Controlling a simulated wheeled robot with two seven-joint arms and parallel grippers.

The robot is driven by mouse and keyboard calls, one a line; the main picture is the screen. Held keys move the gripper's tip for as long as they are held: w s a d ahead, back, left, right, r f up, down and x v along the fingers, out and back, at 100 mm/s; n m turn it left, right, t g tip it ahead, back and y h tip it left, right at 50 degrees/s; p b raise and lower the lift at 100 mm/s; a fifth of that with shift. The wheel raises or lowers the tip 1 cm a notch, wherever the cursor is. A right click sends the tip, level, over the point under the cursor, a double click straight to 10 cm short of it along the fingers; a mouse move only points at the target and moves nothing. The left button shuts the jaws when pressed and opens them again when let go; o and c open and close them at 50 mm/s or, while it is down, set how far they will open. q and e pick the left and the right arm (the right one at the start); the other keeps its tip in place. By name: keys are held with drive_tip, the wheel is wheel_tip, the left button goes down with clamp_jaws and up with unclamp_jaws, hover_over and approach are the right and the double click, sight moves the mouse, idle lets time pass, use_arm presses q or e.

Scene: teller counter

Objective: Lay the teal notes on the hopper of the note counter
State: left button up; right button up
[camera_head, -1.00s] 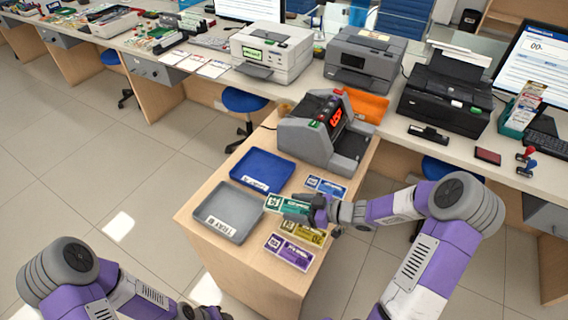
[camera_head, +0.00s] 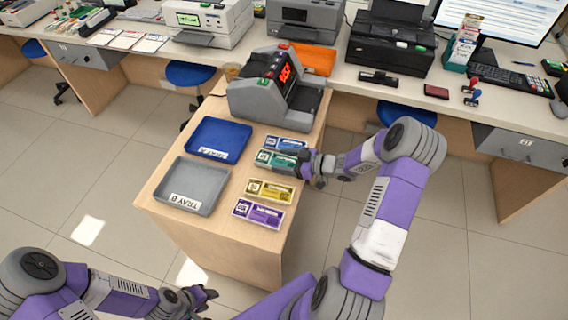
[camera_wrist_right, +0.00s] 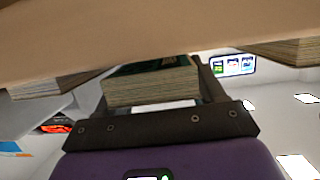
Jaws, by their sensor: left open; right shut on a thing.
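The teal notes (camera_head: 272,158) are a banded bundle held by my right gripper (camera_head: 304,163), which comes in from the right. In the right wrist view the bundle (camera_wrist_right: 150,88) sits between the fingers and appears slightly above the desk top. The grey note counter (camera_head: 252,101) with a lit red display stands at the back of the wooden desk, beyond the bundles. Its hopper is hard to make out from here. My left gripper (camera_head: 206,297) is open and empty at the lower left, away from the desk top.
Blue notes (camera_head: 287,143) lie just behind the teal ones, yellow (camera_head: 270,191) and purple notes (camera_head: 259,214) in front. A blue tray (camera_head: 219,131) and a grey tray (camera_head: 193,178) lie to the left. Printers (camera_head: 390,50) line the long counter behind, by an orange item (camera_head: 313,59).

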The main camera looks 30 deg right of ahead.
drive_tip(key=shift+f, duration=0.4)
drive_tip(key=shift+f, duration=0.2)
drive_tip(key=o, duration=0.8)
drive_tip(key=shift+r, duration=0.1)
